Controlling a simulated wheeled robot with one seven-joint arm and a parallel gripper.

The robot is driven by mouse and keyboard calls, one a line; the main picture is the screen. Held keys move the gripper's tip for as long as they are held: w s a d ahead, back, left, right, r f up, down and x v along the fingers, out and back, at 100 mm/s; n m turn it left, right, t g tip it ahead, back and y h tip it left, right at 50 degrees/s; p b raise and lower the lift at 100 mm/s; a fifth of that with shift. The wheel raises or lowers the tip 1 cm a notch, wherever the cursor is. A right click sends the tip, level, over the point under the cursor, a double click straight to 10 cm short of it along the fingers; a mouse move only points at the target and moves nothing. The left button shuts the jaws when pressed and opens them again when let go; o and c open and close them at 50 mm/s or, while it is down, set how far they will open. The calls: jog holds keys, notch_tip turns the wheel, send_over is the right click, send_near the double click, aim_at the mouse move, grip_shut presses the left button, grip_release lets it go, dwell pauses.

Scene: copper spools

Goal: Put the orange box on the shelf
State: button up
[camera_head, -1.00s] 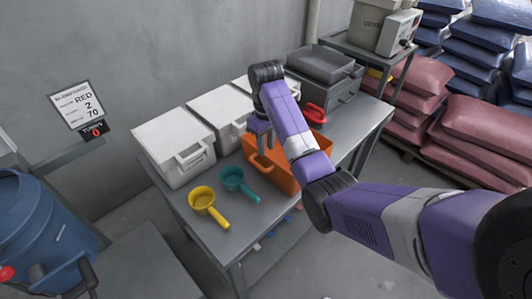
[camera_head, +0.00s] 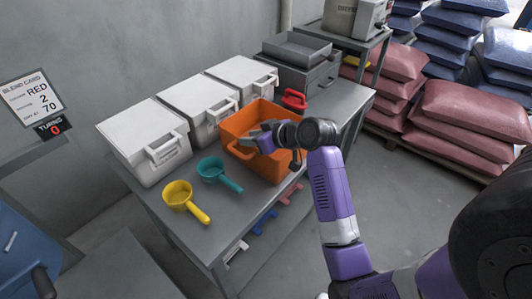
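The orange box (camera_head: 240,122) stands upright on the grey metal table (camera_head: 203,232), open at the top, with a handle on its front side. My gripper (camera_head: 252,141) reaches in from the right at the front of the box, beside its handle. The fingers are small and partly hidden by the wrist, so whether they close on the handle does not show clearly. No shelf is clearly identifiable; below the tabletop, red, blue and white handles (camera_head: 263,222) stick out.
White lidded bins (camera_head: 148,137) line the wall behind the box. A yellow scoop (camera_head: 178,194), a teal scoop (camera_head: 211,169) and a red scoop (camera_head: 294,98) lie on the table. Grey trays (camera_head: 297,47) stand at the back. Stacked sacks (camera_head: 462,112) are at right; a blue drum (camera_head: 22,250) is at left.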

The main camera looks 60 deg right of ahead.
jog(key=s, duration=0.2)
jog(key=s+b, duration=0.1)
jog(key=shift+s+a+f+t, duration=0.25)
jog(key=shift+s+a+t, duration=0.05)
jog(key=shift+a, duration=0.1)
jog(key=shift+x, duration=3.75)
jog(key=shift+d+r, duration=0.1)
grip_shut()
jog(key=shift+n, duration=0.3)
